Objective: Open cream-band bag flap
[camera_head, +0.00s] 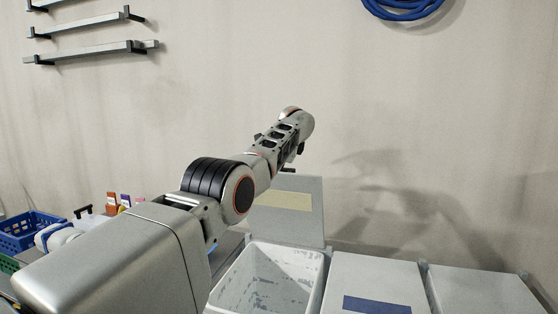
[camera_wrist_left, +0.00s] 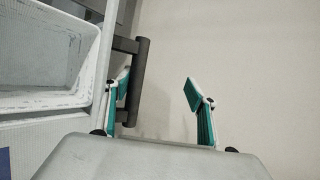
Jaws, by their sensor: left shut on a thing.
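The bin with the cream band (camera_head: 283,201) has its grey flap (camera_head: 312,188) standing up at its back, and its pale open inside (camera_head: 285,265) shows in the head view. In the left wrist view part of an open bin (camera_wrist_left: 50,103) lies at the left, with a dark bar handle (camera_wrist_left: 139,82) beside it. My left gripper (camera_wrist_left: 160,92) has its teal fingers on either side of that handle, the left finger close against it and a gap showing at the right finger. My arm hides the fingers in the head view. My right gripper is not in view.
Closed lids, one with a blue band (camera_head: 376,305) and another grey one (camera_head: 480,290), are to the right. A blue basket (camera_head: 30,232) and small bottles (camera_head: 118,203) stand at the left. The wall (camera_head: 400,130) rises behind the bins.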

